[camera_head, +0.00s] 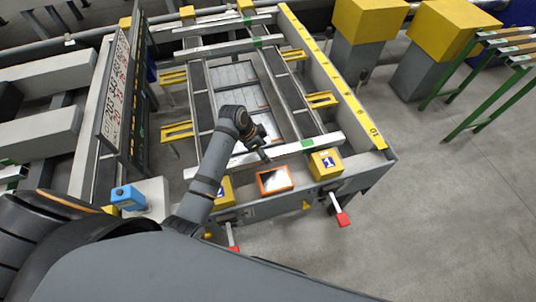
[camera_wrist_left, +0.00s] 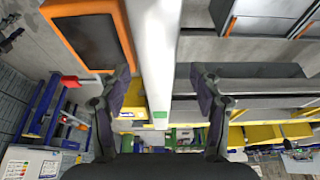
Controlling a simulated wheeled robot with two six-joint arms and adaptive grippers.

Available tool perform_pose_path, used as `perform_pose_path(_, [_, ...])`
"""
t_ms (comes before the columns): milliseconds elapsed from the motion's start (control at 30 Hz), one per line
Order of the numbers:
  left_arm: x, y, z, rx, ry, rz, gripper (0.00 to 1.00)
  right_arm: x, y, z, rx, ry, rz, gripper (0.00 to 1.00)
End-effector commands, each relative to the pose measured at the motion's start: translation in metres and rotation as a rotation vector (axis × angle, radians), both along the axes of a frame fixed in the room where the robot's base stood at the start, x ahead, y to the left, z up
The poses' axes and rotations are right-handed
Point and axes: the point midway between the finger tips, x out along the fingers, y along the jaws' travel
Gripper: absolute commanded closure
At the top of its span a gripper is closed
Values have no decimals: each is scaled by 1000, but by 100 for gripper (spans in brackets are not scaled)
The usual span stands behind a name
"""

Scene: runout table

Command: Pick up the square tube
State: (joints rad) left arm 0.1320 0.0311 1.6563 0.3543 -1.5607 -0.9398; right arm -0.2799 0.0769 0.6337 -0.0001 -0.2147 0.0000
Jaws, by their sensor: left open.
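A pale square tube (camera_head: 228,163) lies crosswise over the near end of the runout table, with a green mark toward its right end. In the left wrist view the tube (camera_wrist_left: 155,45) runs upright through the middle of the picture, and its green mark shows lower down. My left gripper (camera_head: 264,152) is over the tube near its middle. In the wrist view the open fingers of the gripper (camera_wrist_left: 162,82) stand on either side of the tube, with a gap on the right. Contact cannot be told. My right gripper is not in view.
An orange-framed panel (camera_head: 274,180) lies just in front of the tube, close to my left gripper. A yellow block (camera_head: 325,164) marked 1 stands at the near right. More crossbars (camera_head: 228,46) lie farther back. A tall sign board (camera_head: 113,95) stands left.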

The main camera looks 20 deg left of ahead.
Motion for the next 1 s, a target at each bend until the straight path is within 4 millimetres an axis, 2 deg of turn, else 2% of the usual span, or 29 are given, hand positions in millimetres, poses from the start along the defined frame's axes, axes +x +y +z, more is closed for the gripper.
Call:
perform_pose_path(33, [0, -6, -4, -3, 4, -1, 36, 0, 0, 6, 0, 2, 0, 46])
perform_pose_path(200, [4, -11, -25, 1, 1, 0, 36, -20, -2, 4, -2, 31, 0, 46])
perform_pose_path(300, [5, -12, -28, 1, -2, 0, 36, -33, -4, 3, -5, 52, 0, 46])
perform_pose_path(433, [5, -11, -27, 1, -2, 0, 36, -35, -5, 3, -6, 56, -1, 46])
perform_pose_path(900, [5, -11, -27, 1, -1, 0, 100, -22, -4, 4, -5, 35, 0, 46])
perform_pose_path(1000, [5, -11, -27, 1, -1, 0, 100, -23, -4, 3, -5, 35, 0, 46])
